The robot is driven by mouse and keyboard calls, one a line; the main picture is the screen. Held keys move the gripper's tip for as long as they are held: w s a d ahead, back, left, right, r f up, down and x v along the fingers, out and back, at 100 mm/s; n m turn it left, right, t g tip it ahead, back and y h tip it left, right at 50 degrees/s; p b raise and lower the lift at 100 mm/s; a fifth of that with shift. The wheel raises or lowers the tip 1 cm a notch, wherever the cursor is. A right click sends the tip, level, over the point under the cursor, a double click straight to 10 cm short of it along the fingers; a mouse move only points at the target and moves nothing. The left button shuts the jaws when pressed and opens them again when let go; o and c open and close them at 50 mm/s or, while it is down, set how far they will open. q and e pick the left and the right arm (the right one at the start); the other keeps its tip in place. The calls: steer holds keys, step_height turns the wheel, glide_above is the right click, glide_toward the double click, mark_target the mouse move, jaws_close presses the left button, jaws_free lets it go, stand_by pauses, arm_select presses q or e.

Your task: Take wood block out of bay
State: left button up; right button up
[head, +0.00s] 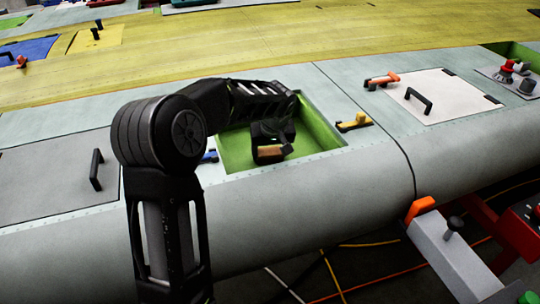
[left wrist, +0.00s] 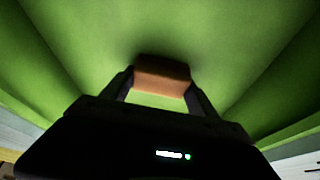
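The wood block (head: 270,152) is a small orange-brown block inside the open green-walled bay (head: 322,136) in the grey wing skin. My left arm reaches into the bay from the left, and my left gripper (head: 272,150) is low inside it. In the left wrist view, the wood block (left wrist: 161,77) fills the space between the two fingertips, with a finger against each side. A dark shadow lies on the green floor behind it. I cannot tell whether the block touches the floor. My right gripper is not in view.
A yellow-handled clamp (head: 353,122) sits by the bay's right edge. A white panel (head: 440,97) with a black handle lies farther right, near an orange-handled clamp (head: 382,80). A grey panel (head: 60,180) is at left. Bay walls surround the gripper closely.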

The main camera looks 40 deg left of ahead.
mark_target(270, 150)
arm_select(q)
steer(key=c, duration=0.9)
steer(key=shift+o, duration=0.2)
steer(key=shift+r, duration=0.1)
step_height(270, 150, up, 10)
steer(key=shift+f+b, duration=0.1)
steer(key=shift+b, duration=0.5)
